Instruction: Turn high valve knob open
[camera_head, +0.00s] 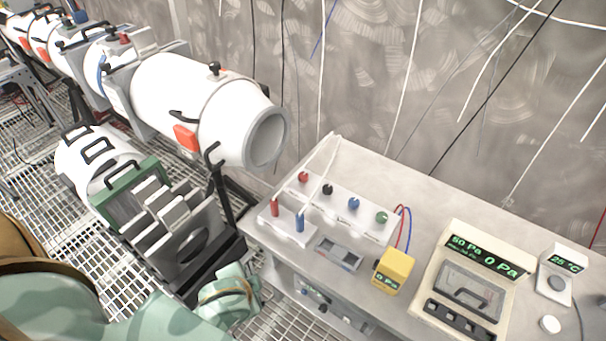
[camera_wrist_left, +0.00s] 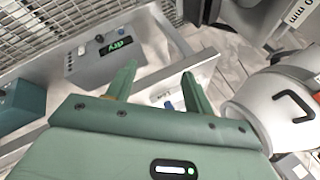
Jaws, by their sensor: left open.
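A white panel (camera_head: 345,207) on the bench carries a red knob (camera_head: 304,177), a black knob (camera_head: 327,189), a blue knob (camera_head: 353,203) and a green knob (camera_head: 381,217). Labels are too small to tell which is the high valve knob. My left gripper (camera_wrist_left: 160,73) shows its two green fingers apart and empty in the left wrist view. A small blue part (camera_wrist_left: 168,106) and a white labelled surface show between them. My right gripper is out of view.
A yellow gauge (camera_head: 393,272), a pressure display unit (camera_head: 465,282) and a temperature display (camera_head: 560,270) stand on the bench right of the knobs. A white tube (camera_head: 195,100) runs along the wall at left. A grey box with a green display (camera_wrist_left: 122,50) shows in the wrist view.

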